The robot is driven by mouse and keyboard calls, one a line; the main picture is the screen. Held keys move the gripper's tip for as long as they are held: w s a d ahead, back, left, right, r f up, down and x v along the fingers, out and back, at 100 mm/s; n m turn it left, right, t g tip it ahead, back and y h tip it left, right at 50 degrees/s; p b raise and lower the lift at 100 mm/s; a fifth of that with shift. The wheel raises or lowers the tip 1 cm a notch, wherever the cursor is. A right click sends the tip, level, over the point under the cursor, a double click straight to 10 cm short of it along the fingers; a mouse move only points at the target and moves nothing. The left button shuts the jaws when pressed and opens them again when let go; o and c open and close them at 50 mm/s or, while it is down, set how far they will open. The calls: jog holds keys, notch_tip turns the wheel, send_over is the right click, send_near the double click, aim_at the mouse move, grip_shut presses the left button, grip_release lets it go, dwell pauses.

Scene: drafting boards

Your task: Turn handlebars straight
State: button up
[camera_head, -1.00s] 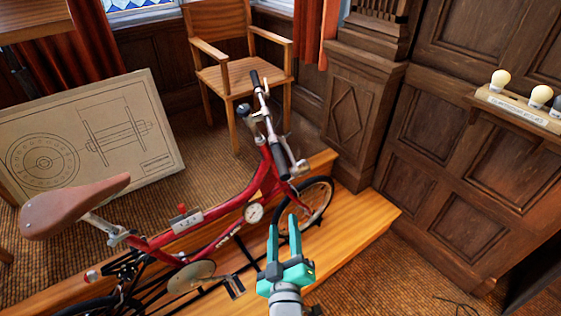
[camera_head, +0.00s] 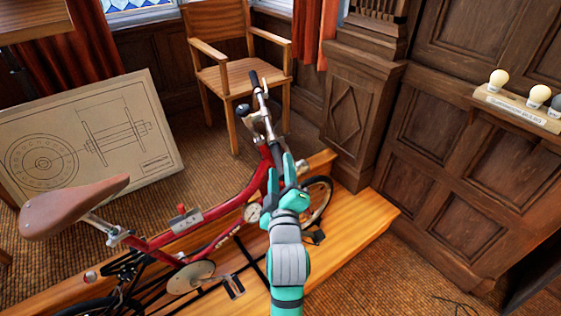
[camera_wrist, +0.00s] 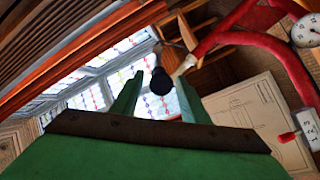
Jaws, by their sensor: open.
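A red bicycle (camera_head: 228,222) with a brown saddle (camera_head: 75,207) stands on a wooden platform. Its handlebars (camera_head: 268,125) have one black grip (camera_head: 254,79) at the far end and another at the near end, partly hidden by my gripper. My gripper (camera_head: 281,166) is open at the near grip, its teal fingers pointing up the picture. In the wrist view, the round black end of a grip (camera_wrist: 160,81) appears between the two green fingers. I cannot tell whether the fingers touch it.
A wooden armchair (camera_head: 240,78) stands behind the handlebars. A drafting board (camera_head: 85,140) leans at the left. A carved wooden pillar (camera_head: 362,115) and panelling are close on the right, with a shelf of bulbs (camera_head: 520,106). Carpet lies at lower right.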

aim_at(280, 161)
jog(key=shift+w+a, duration=0.15)
jog(key=shift+w, duration=1.8)
jog(key=shift+c, duration=0.6)
